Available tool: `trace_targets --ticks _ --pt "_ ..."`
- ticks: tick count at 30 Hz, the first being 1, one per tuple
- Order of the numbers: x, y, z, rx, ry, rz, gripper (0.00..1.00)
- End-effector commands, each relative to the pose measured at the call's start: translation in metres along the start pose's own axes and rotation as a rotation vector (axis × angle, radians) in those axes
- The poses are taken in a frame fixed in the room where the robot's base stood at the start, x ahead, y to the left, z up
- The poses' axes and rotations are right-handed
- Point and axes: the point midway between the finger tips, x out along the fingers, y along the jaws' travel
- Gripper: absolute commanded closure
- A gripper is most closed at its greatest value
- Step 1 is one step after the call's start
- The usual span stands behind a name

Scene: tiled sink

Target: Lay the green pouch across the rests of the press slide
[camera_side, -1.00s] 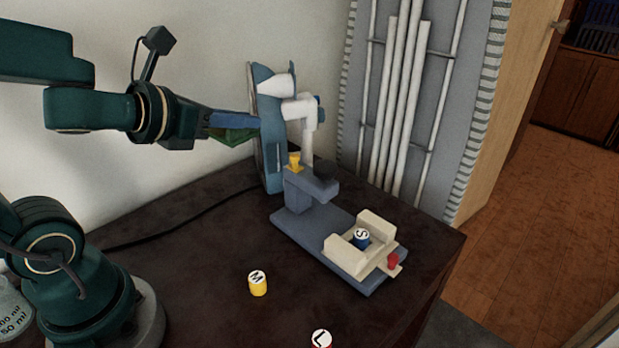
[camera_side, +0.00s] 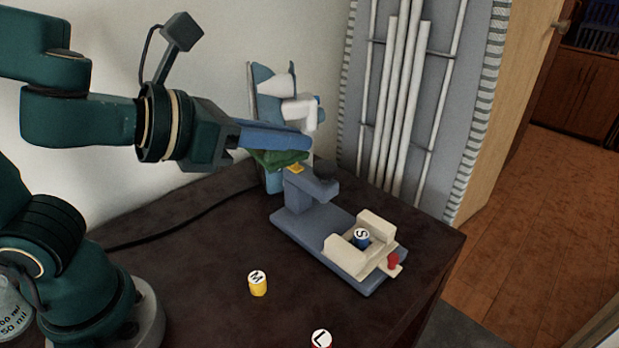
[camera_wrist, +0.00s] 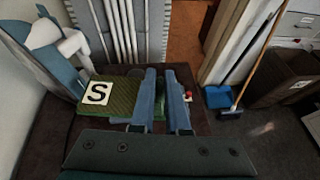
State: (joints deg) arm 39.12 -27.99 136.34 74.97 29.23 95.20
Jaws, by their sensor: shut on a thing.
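My gripper (camera_side: 308,145) is shut on the green pouch (camera_side: 277,159), holding it in the air beside the top of the press. In the wrist view the pouch (camera_wrist: 112,103) sticks out left of the blue fingers (camera_wrist: 165,80) and shows a white label with an S. The press (camera_side: 312,192) is blue-grey with a yellow part on its top. Its slide with cream rests (camera_side: 375,222) is at the right end of the base, below and right of my gripper. A blue cylinder marked S (camera_side: 361,237) stands between the rests. The fingers hide much of the press in the wrist view.
A yellow cylinder marked M (camera_side: 258,284) and one marked L (camera_side: 321,339) stand on the dark table (camera_side: 200,270). A blue and white fixture (camera_side: 270,90) rises behind the press. Pale pipes (camera_side: 400,100) stand against the back panel. The table's left middle is clear.

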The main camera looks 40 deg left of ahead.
Motion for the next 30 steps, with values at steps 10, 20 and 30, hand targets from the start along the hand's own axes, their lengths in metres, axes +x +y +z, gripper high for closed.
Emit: trace_targets --ticks 10,20,30 --pt "0.001 0.053 -0.020 -0.183 0.026 0.383 1.00" --pt "-0.005 0.111 -0.074 -0.372 0.017 0.855 1.00" --pt "-0.034 0.161 -0.132 -0.516 0.004 1.210 1.00"
